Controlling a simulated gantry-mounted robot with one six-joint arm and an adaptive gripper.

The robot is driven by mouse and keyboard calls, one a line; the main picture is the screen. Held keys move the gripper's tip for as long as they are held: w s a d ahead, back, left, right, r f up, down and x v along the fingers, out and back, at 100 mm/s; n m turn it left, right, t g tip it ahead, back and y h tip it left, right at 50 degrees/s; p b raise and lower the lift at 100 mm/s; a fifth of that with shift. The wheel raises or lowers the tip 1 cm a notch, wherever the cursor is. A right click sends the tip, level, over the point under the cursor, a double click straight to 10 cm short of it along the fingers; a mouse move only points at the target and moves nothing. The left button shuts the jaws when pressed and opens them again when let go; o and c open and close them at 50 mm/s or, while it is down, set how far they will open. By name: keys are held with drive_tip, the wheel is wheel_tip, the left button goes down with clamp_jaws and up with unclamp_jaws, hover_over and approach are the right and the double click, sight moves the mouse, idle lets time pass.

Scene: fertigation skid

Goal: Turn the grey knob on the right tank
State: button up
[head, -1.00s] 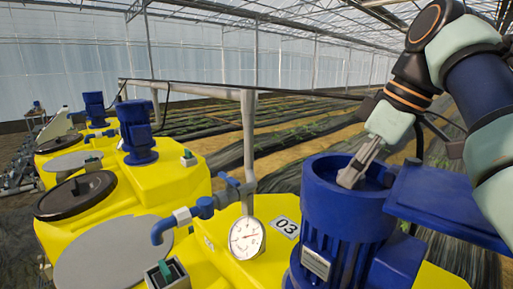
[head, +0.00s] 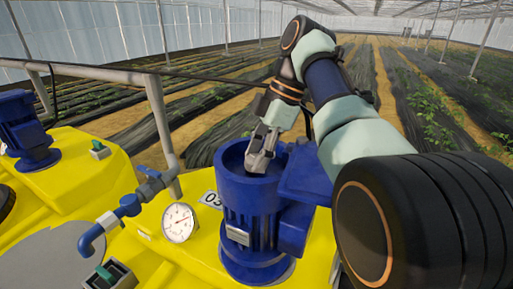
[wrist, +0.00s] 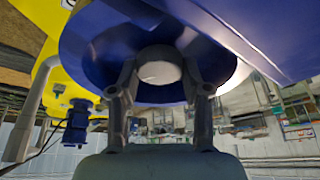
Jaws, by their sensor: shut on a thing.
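The right tank (head: 190,262) is yellow and carries a blue motor-like housing (head: 240,208) with an open, recessed top. My gripper (head: 259,162) reaches down into that recess from above. In the wrist view, the round, pale grey knob (wrist: 158,66) sits in the middle of the blue recess. My gripper's two fingers (wrist: 158,82) are closed on opposite sides of it. In the head view the knob is hidden by the housing rim and the fingers. How far the knob is turned cannot be told.
A flat blue plate (head: 308,180) sticks out right of the recess, close to my arm. A round gauge (head: 180,222), blue valve piping (head: 122,210) and a 03 label (head: 211,199) stand to the left. Another yellow tank (head: 85,165) with a blue motor (head: 27,128) is further left.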

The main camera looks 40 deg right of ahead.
drive_tip(key=o, duration=1.2)
drive_tip(key=shift+c, duration=0.2)
